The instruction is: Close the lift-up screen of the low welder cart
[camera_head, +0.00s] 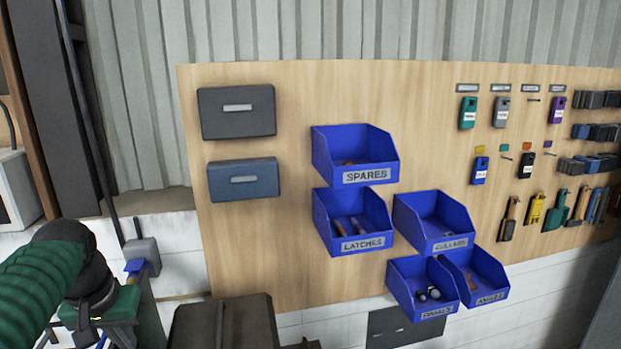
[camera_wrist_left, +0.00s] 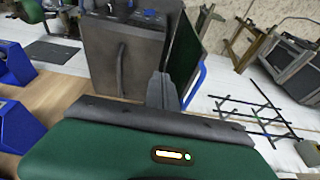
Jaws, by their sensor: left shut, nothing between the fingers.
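The low welder cart shows as a dark grey box with a ridge-like handle (camera_head: 238,328) at the bottom of the head view. It also shows in the left wrist view (camera_wrist_left: 103,60). A dark green panel with a blue edge, seemingly the lift-up screen (camera_wrist_left: 186,58), stands raised and tilted beside the cart's right side there. My left gripper (camera_wrist_left: 163,88) is shut and empty, its fingertips close to the panel's lower left edge. I cannot tell whether they touch. In the head view my left arm's green sleeve and wrist hide much of that area. My right gripper is not in view.
In the left wrist view, a dark rod grid (camera_wrist_left: 258,112) lies on the pale floor at right.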

